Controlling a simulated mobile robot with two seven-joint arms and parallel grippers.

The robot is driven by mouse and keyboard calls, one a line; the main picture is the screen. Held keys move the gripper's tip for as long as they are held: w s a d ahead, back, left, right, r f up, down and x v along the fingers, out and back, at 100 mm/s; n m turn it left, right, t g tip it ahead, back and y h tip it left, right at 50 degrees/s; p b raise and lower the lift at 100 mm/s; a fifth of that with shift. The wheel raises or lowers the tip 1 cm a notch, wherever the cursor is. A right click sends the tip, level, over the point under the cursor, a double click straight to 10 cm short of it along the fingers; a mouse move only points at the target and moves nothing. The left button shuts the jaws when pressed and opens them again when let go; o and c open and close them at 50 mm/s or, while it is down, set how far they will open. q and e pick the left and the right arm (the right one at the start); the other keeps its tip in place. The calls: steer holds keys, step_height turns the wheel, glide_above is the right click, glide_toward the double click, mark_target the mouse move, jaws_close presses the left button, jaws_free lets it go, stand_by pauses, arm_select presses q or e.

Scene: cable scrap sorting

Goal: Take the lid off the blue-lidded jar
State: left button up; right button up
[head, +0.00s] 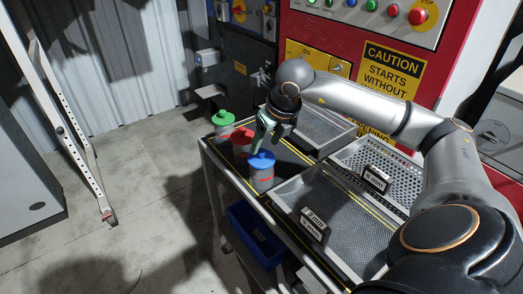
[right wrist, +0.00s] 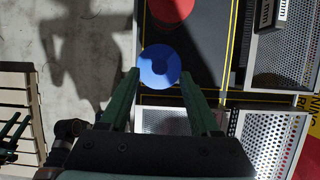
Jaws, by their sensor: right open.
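The blue-lidded jar (head: 261,172) stands upright near the left edge of the work table, with its blue lid (head: 261,160) on. The blue lid also shows from above in the right wrist view (right wrist: 160,67). My right gripper (head: 265,136) is above the jar, pointing down, with its green fingers open and empty. In the right wrist view its fingertips (right wrist: 161,80) lie to either side of the lid; I cannot tell the height gap. Dark green, finger-like parts, perhaps my left gripper (right wrist: 14,130), show at the left edge there.
A red-lidded jar (head: 242,143) and a green-lidded jar (head: 223,121) stand in a row behind the blue one. Perforated metal trays (head: 350,225) with size labels lie to the right. A blue bin (head: 256,236) sits below the table. Open floor lies to the left.

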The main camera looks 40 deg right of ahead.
mark_target(262, 150)
steer(key=shift+x, duration=1.55)
steer(key=shift+w, duration=0.1)
steer(key=shift+c, duration=0.3)
jaws_close()
